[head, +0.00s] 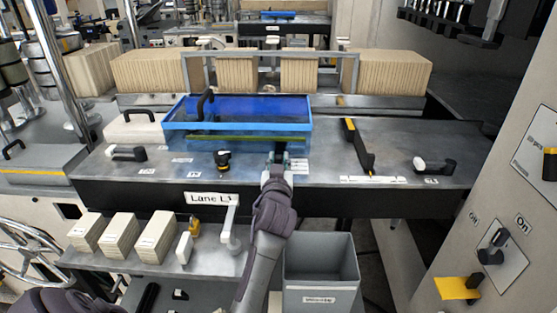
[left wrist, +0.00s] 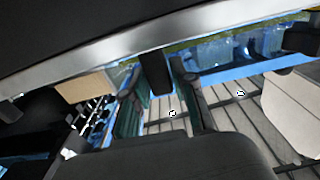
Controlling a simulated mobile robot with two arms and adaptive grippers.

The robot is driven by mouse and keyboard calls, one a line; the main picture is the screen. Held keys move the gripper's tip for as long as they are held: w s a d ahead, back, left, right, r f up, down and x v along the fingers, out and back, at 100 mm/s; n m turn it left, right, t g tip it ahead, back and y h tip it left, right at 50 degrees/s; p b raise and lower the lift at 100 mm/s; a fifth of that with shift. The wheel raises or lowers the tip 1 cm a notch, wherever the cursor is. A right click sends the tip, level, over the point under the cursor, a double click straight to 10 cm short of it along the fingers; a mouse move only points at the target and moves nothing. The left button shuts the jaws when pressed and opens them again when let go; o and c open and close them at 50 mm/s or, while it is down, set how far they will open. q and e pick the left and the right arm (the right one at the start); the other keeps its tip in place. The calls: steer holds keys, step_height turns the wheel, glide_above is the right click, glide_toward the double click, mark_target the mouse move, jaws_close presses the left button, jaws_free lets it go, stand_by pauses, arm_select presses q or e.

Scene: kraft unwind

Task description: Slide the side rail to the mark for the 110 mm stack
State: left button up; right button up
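The likely side rail (head: 358,145) is a dark bar with yellow on it, lying on the steel table right of the blue guard. A white scale strip (head: 372,179) lies at its near end; its marks are too small to read. My left gripper (head: 277,157) is at the guard's front edge, left of the rail and apart from it. In the left wrist view its two dark fingers (left wrist: 162,100) stand apart, with a black block (left wrist: 156,74) showing between them; I cannot tell what that is. My right gripper is not in view.
The clear blue guard (head: 240,114) covers the table's middle. A black knob (head: 222,158) and levers at left (head: 127,152) and right (head: 433,166) stand on the table. Carton stacks (head: 118,236) and a grey bin (head: 321,268) are in front. The table between gripper and rail looks clear.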

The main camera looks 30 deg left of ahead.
arm_select(q)
steer(key=shift+w+a+f, duration=0.1)
jaws_close()
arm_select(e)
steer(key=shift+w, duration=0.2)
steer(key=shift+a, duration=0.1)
